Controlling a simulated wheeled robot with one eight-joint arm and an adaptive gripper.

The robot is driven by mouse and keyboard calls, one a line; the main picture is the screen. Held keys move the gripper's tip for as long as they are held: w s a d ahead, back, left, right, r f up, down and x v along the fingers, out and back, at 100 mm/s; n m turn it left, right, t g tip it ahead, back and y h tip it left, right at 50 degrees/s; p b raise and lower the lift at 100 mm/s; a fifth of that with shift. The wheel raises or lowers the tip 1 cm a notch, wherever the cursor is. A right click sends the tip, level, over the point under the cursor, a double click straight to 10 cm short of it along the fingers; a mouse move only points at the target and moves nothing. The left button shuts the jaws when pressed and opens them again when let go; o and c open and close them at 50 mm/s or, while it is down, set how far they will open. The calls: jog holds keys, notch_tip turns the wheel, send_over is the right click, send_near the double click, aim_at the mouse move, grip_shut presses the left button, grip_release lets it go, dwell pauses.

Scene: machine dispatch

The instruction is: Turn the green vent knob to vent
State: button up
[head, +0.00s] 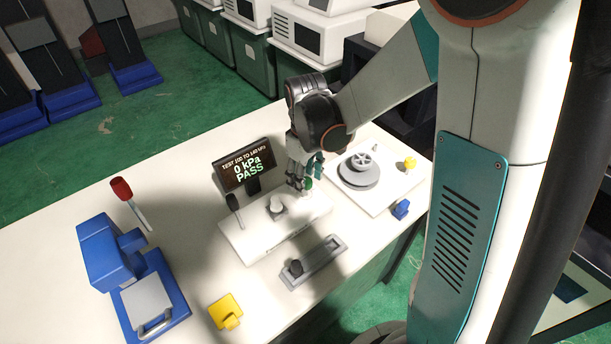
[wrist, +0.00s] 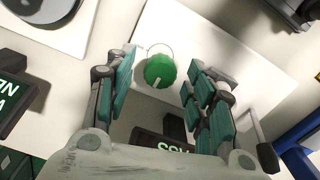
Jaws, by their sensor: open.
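The green vent knob (wrist: 160,70) is round, with a white pointer mark that runs toward the lower left in the wrist view. It sits on a white test fixture (wrist: 200,32), and a small part of the knob shows in the head view (head: 308,183) at the fixture's right end. My gripper (wrist: 163,60) is open, with one finger on each side of the knob and visible gaps to both. In the head view my gripper (head: 302,172) hangs over that end and partly hides the knob. A display (head: 244,167) behind reads 0 kPa PASS.
A black-tipped lever (head: 235,207) and a grey fitting (head: 278,206) stand on the fixture. A white board (head: 385,194) with a grey wheel (head: 360,172) lies to the right. A grey tray (head: 325,258) is in front. A blue press (head: 108,255) stands left.

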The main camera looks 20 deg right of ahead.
aim_at(307, 183)
jog(key=shift+r, duration=0.1)
notch_tip(307, 183, up, 12)
dwell(0.5)
jog(key=s+r+m+t, duration=0.3)
jog(key=s+m+t, duration=0.3)
jog(key=s, duration=0.9)
jog(key=shift+r+t, duration=0.4)
jog(key=shift+t, duration=0.2)
